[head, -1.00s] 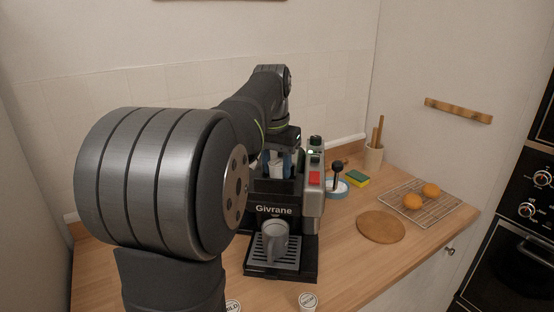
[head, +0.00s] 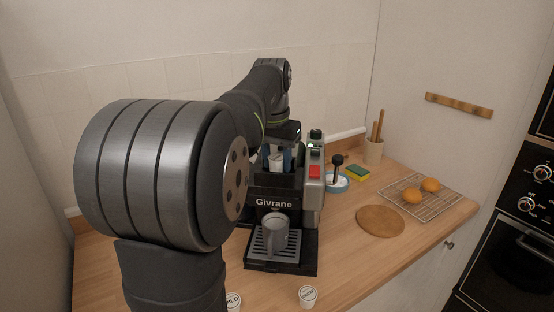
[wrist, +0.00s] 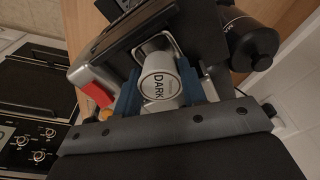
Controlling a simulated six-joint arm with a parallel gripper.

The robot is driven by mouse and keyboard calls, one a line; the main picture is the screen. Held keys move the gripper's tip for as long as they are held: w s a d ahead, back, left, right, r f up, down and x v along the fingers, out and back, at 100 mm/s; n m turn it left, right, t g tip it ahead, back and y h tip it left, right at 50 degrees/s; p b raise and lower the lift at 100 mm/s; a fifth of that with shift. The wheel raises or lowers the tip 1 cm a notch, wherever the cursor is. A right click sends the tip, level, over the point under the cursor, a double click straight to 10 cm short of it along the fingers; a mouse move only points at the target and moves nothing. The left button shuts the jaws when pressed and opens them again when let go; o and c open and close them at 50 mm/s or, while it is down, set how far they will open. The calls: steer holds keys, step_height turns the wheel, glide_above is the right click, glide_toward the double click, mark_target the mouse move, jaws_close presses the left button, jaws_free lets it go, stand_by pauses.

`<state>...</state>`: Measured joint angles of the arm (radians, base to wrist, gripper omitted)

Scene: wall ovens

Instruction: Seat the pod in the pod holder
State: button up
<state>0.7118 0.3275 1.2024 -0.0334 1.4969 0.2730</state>
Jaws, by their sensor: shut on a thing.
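The pod (wrist: 160,86) is white with the label "DARK", and faces the camera in the wrist view. My gripper (wrist: 158,92) is shut on it, with a blue finger on each side. In the head view my gripper (head: 277,158) and the pod are at the top of the black and silver coffee machine (head: 273,203), marked "Givrane". In the wrist view a pale-edged opening (wrist: 155,43) of the machine shows right behind the pod; it appears to be the pod holder, mostly hidden by the pod. I cannot tell whether the pod touches it.
A grey mug (head: 276,236) stands on the drip tray (head: 256,262). Two other pods (head: 308,296) (head: 233,301) are on the counter's front. A blue-rimmed dish (head: 337,185), sponge (head: 358,173), round board (head: 381,221) and wire rack (head: 440,204) are to the right.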

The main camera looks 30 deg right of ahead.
mark_target(273, 161)
steer(key=shift+f, duration=0.75)
stand_by(0.3)
steer(key=o, duration=1.1)
step_height(273, 161, up, 17)
steer(key=s+a, duration=0.1)
steer(key=shift+a, duration=0.35)
steer(key=shift+s, duration=0.1)
steer(key=f, duration=0.5)
steer(key=d+f, duration=0.1)
steer(key=f, duration=0.5)
steer(key=w+f, duration=0.1)
steer(key=f, duration=0.5)
steer(key=shift+w+d, duration=0.1)
steer(key=shift+d, duration=0.25)
steer(key=shift+r, duration=0.1)
